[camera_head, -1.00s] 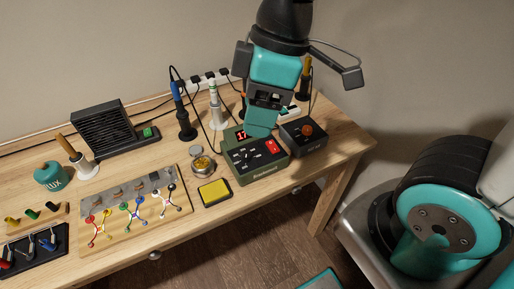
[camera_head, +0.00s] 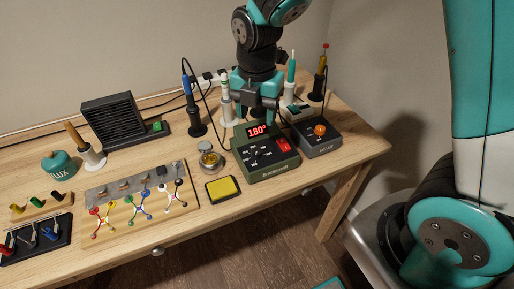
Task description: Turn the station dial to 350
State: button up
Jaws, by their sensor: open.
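The soldering station (camera_head: 266,172) is a dark green box on the wooden bench, right of centre. A red switch (camera_head: 283,145) is to the right of the dial. My gripper (camera_head: 255,112) points down above the back of the station, behind the display. The dial is in plain view.
A dark grey unit with an orange knob (camera_head: 320,129) stands right of the station. Soldering irons in holders (camera_head: 197,125) stand behind it on the left. A yellow sponge (camera_head: 223,188) and a round tin (camera_head: 210,160) are close by on the left.

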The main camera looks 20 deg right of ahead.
aim_at(257, 151)
notch_tip(257, 151, down, 11)
jog(key=shift+f+b, duration=0.2)
jog(key=shift+b, duration=0.1)
jog(key=c, duration=0.9)
